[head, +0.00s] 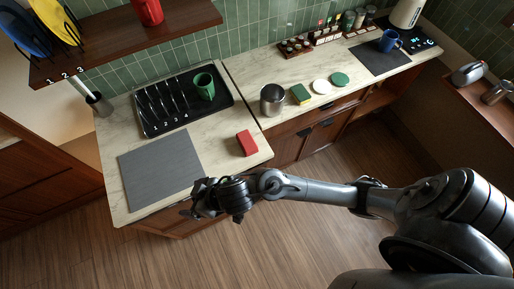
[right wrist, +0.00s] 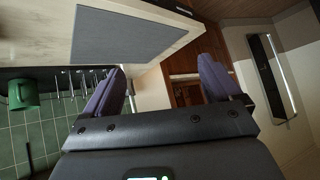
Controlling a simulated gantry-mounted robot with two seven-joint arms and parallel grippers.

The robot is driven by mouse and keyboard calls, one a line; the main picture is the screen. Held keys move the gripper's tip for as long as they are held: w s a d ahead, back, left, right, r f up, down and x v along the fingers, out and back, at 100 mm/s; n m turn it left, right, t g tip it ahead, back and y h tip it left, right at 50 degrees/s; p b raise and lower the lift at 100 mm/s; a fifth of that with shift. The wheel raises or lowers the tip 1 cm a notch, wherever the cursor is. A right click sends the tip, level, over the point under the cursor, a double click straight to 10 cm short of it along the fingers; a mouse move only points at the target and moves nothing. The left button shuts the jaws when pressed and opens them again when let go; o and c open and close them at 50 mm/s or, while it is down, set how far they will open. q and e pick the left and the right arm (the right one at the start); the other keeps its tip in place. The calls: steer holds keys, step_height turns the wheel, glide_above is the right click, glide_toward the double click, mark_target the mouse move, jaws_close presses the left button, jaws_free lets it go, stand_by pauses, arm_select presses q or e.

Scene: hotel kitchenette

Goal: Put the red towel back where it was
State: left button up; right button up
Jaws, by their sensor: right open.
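A small red block-like bundle, which looks like the folded red towel (head: 247,143), lies on the marble counter near its front right corner. It does not show in the right wrist view. My right gripper (head: 196,198) is at the counter's front edge, beside the near right corner of the grey mat (head: 160,170) and left of and nearer than the towel. In the right wrist view its two fingers (right wrist: 162,82) are spread with nothing between them, and the grey mat (right wrist: 125,36) shows beyond. My left gripper is not in view.
A black tray (head: 222,110) with numbered utensil slots holds a green mug (head: 204,86). A shelf (head: 125,43) with plates and a red mug overhangs the back left. The grey mat is bare.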

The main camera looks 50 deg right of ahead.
steer(key=s+d+f+m+g+h, duration=0.2)
steer(key=s+d+f+g+h, duration=0.1)
steer(key=s+d, duration=1.2)
steer(key=d+g+h, duration=0.1)
steer(key=d, duration=0.2)
steer(key=shift+d+m+h, duration=0.3)
steer(key=shift+r, duration=0.1)
step_height(320, 180, up, 13)
steer(key=p, duration=1.2)
steer(key=shift+f+p, duration=0.2)
steer(key=shift+p, duration=0.15)
